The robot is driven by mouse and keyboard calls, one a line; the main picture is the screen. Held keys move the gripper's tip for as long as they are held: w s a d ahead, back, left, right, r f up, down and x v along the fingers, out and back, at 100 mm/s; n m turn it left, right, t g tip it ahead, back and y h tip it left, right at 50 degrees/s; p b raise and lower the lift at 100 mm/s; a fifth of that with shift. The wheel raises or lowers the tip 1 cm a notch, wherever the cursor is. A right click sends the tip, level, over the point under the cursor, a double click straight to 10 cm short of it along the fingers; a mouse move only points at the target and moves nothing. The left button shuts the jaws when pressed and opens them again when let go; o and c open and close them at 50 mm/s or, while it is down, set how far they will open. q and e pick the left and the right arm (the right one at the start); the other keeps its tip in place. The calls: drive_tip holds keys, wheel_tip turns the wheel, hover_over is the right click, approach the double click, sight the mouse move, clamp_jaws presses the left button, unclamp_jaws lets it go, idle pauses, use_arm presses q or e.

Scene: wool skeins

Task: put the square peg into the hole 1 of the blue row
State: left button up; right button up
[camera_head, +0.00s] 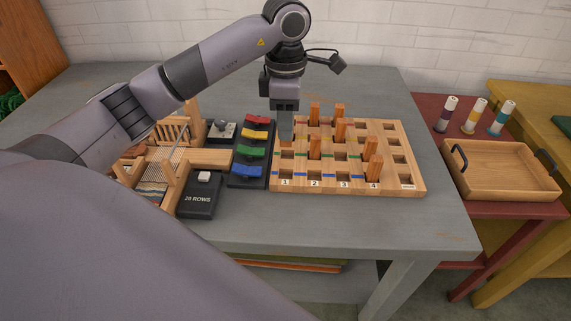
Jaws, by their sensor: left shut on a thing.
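The wooden board (419,189) has rows of square holes with coloured strips and numbers 1 to 4 along its front edge. Blue strips mark the front row. Hole 1 of the blue row (286,175) shows at the front left and looks empty. My left gripper (286,134) points down over the first column, behind that hole. It is shut on a square wooden peg, mostly hidden by the fingers; I cannot tell whether the peg is still in a hole. My right gripper is not in view.
Left of the board are a dark panel with coloured levers (249,155), a counter box (199,200) and a small wooden loom (172,180). A wooden tray (498,194) and several thread spools (473,116) are on the red table at right. The grey table's front is clear.

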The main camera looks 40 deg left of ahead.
use_arm(q)
wheel_tip(320, 180, down, 11)
drive_tip(key=shift+r, duration=0.1)
idle(0.3)
drive_tip(key=o, duration=1)
drive_tip(key=shift+r, duration=0.1)
wheel_tip(320, 180, up, 12)
drive_tip(key=shift+f, duration=0.1)
